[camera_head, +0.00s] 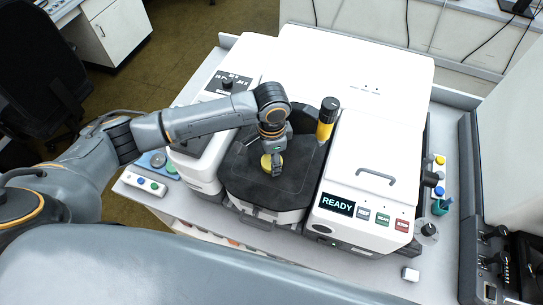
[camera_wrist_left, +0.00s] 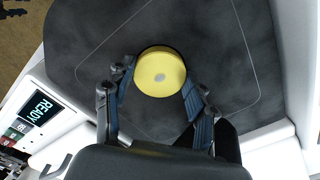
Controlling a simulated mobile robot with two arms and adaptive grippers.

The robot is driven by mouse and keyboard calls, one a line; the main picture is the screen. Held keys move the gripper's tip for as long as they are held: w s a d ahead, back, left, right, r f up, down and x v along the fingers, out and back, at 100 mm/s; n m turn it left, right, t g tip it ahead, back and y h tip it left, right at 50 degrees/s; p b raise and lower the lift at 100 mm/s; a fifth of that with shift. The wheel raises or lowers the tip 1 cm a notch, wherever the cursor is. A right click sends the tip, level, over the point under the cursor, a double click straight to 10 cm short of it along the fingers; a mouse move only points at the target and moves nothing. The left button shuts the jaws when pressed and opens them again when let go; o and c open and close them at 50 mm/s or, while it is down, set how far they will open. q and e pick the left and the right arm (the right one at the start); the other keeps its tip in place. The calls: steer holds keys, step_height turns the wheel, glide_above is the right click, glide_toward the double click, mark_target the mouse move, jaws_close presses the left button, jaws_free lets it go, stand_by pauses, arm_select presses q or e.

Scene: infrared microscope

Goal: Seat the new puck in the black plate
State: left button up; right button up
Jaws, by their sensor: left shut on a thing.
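The puck (camera_head: 266,162) is a yellow disc with a small pale spot at its centre. It also shows in the left wrist view (camera_wrist_left: 158,70), between the fingertips of my left gripper (camera_head: 276,168). The left gripper is shut on the puck, with its fingers pointing down over the middle of the black plate (camera_head: 243,184). The plate fills most of the left wrist view (camera_wrist_left: 95,55), with a thin rounded outline on its dark surface. I cannot tell whether the puck touches the plate. Any seat under the puck is hidden. My right gripper is not in view.
A white microscope housing (camera_head: 365,160) with a READY screen (camera_head: 337,205) stands right of the plate. A yellow and black upright part (camera_head: 326,120) rises at the plate's back right corner.

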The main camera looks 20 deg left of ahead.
arm_select(q)
steer(key=shift+f, duration=0.1)
steer(key=o, duration=2)
steer(key=shift+f, duration=0.1)
steer(key=shift+r, duration=3.55)
steer(key=shift+s, duration=0.1)
